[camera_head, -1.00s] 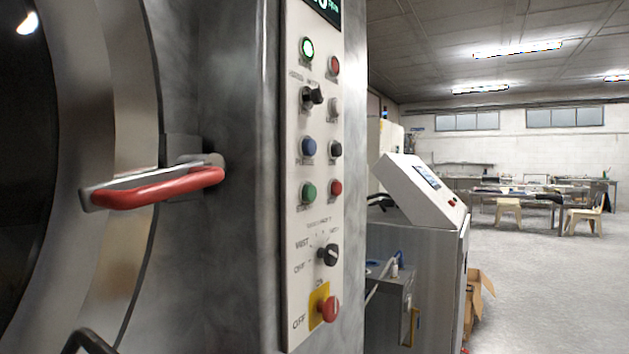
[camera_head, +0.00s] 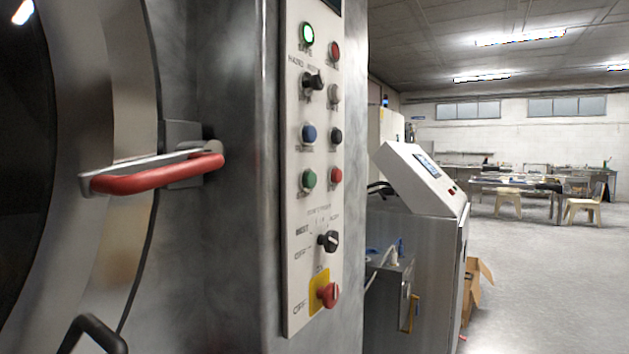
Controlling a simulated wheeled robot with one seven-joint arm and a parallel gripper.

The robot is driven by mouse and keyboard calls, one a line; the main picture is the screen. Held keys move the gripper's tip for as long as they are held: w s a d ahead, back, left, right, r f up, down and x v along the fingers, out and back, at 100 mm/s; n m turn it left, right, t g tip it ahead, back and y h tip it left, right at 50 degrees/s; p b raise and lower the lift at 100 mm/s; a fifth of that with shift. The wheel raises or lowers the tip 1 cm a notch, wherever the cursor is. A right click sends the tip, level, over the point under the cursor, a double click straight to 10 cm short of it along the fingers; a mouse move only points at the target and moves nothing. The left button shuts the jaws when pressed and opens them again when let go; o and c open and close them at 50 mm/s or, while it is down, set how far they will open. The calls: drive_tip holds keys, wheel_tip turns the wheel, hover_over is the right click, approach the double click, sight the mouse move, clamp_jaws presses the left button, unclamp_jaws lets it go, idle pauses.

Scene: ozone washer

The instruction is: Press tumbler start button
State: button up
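The tumbler's control panel (camera_head: 313,212) is a white vertical strip on the grey metal housing, in the middle of the head view. A green button (camera_head: 309,179) sits in its left column, with a red button (camera_head: 336,176) to its right. A blue button (camera_head: 308,134) is above the green one, with a black button (camera_head: 336,136) beside it. A lit green lamp (camera_head: 307,34) is near the top. The small labels are too blurred to read surely. My gripper is not in view.
A red door handle (camera_head: 158,175) juts out left of the panel beside the round door. A dark bent bar (camera_head: 97,333) shows at lower left. A red knob on yellow (camera_head: 328,295) is low on the panel. A white console (camera_head: 420,179) stands behind; open floor lies right.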

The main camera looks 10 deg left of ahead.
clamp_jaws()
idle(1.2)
